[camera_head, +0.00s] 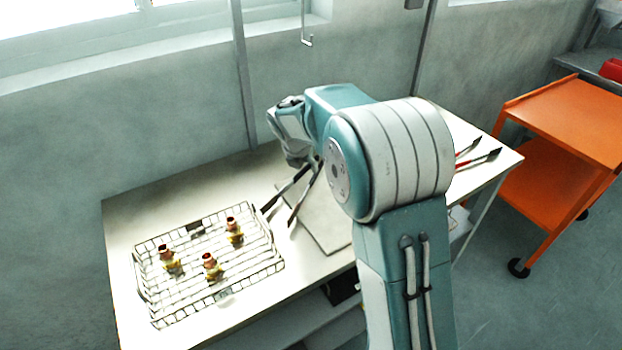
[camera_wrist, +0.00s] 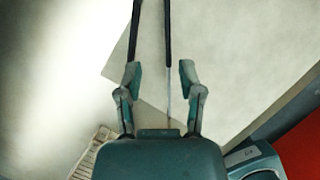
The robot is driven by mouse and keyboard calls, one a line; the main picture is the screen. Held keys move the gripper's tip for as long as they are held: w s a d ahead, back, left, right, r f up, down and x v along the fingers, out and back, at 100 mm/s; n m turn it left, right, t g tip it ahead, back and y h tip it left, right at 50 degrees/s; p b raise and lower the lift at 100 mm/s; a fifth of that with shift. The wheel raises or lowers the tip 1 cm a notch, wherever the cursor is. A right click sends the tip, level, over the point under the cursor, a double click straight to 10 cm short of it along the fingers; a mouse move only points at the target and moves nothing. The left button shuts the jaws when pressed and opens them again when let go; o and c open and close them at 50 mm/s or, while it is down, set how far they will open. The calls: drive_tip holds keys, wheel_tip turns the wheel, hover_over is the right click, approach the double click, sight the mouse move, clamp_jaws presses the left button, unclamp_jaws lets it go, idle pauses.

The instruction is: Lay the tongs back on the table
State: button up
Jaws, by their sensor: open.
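Dark-tipped tongs (camera_head: 297,205) point down toward the pale board on the table (camera_head: 120,225), their two arms spread. Their upper end is hidden behind my gripper (camera_head: 303,161) and arm. In the wrist view my gripper (camera_wrist: 159,77) is open. One arm of the tongs (camera_wrist: 167,35) runs between the fingers and has a thin silver part lower down. The other arm passes close to the left finger, and I cannot tell whether they touch. I cannot tell whether the tongs rest on the board or hang just above it.
A wire basket (camera_head: 277,268) with several small brown-and-yellow pieces (camera_head: 209,266) stands at left. The pale board (camera_head: 333,238) lies mid-table. Red-handled tools (camera_head: 478,160) lie at the right end. An orange cart (camera_head: 570,118) stands beyond. The table's front-left strip is clear.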

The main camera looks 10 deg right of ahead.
sight(314, 176)
drive_tip(key=shift+w+d+f, duration=0.15)
drive_tip(key=shift+d+f, duration=0.3)
drive_tip(key=shift+f, duration=0.1)
drive_tip(key=x, duration=0.4)
drive_tip(key=shift+d+f, duration=0.25)
drive_tip(key=shift+d, duration=0.15)
drive_tip(key=shift+a+f, duration=0.1)
drive_tip(key=shift+f, duration=0.05)
drive_tip(key=shift+a, duration=0.2)
drive_tip(key=c, duration=0.5)
clamp_jaws()
drive_tip(key=shift+d, duration=0.2)
